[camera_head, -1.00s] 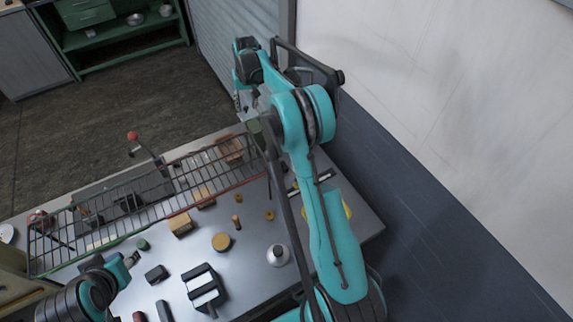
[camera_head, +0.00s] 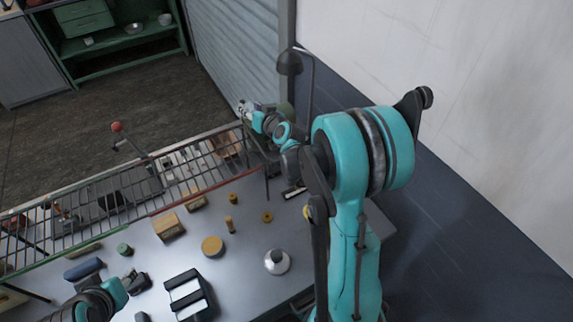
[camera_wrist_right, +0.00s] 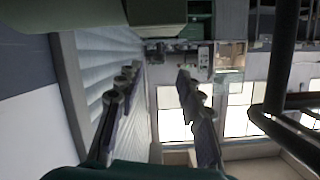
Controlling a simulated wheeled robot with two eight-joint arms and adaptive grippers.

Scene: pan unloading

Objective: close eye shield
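My right gripper (camera_head: 243,108) is at the far right end of the bench, beside the shutter. In the right wrist view its two fingers (camera_wrist_right: 157,78) are spread apart with nothing between them. A dark green block-like part (camera_head: 285,112) stands just right of the gripper, partly hidden by my arm. A dark green part (camera_wrist_right: 157,11) also fills the top of the wrist view, close to the fingertips. I cannot tell whether either is the eye shield. My left gripper (camera_head: 136,279) is low over the bench at the lower left, and its fingers are too small to read.
A dark lamp-like shade (camera_head: 290,63) stands beyond my right arm. The wall is at the right.

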